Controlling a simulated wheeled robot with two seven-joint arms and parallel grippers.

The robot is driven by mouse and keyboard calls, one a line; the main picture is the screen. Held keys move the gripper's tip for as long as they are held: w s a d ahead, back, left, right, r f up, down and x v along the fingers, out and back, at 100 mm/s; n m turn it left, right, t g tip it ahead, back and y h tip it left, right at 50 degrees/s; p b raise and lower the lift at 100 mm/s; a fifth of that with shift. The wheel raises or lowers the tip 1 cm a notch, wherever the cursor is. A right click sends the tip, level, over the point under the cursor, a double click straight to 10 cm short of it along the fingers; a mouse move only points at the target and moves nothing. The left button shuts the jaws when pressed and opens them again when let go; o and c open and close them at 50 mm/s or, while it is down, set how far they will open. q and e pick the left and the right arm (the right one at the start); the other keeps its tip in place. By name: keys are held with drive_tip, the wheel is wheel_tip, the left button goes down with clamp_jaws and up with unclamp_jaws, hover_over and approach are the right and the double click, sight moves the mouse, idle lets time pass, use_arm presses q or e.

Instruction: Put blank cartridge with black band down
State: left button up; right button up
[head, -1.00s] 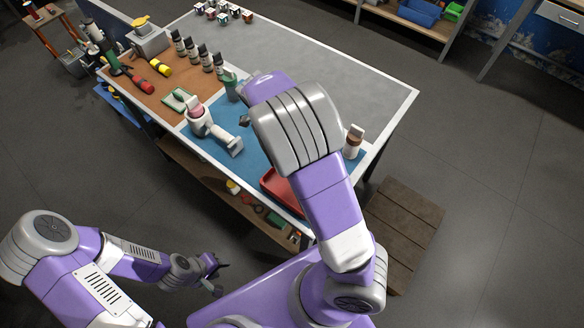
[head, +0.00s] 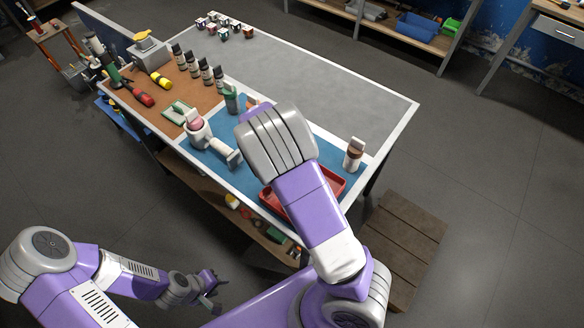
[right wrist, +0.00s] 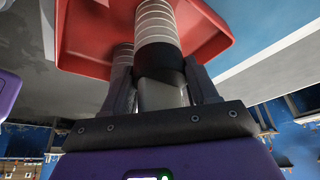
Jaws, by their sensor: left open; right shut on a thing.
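My right gripper (right wrist: 163,92) is shut on the blank cartridge with black band (right wrist: 158,25), a pale ringed cylinder with a dark band near the fingers. In the right wrist view the cartridge overlaps the red tray (right wrist: 85,35); I cannot tell whether it touches it. A second pale ringed cylinder (right wrist: 121,60) shows partly behind it. In the head view the red tray (head: 338,188) lies at the table's near edge, partly covered by my right arm, which also hides the right gripper. My left gripper (head: 213,281) is open and empty, low and away from the table.
A white device with a pink part (head: 197,124) stands on the blue mat (head: 205,158). Several dark bottles (head: 205,72) stand farther back. The grey table area (head: 330,85) is largely clear.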

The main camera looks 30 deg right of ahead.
drive_tip(key=o, duration=1.2)
drive_tip(key=p+v, duration=0.2)
drive_tip(key=v, duration=1)
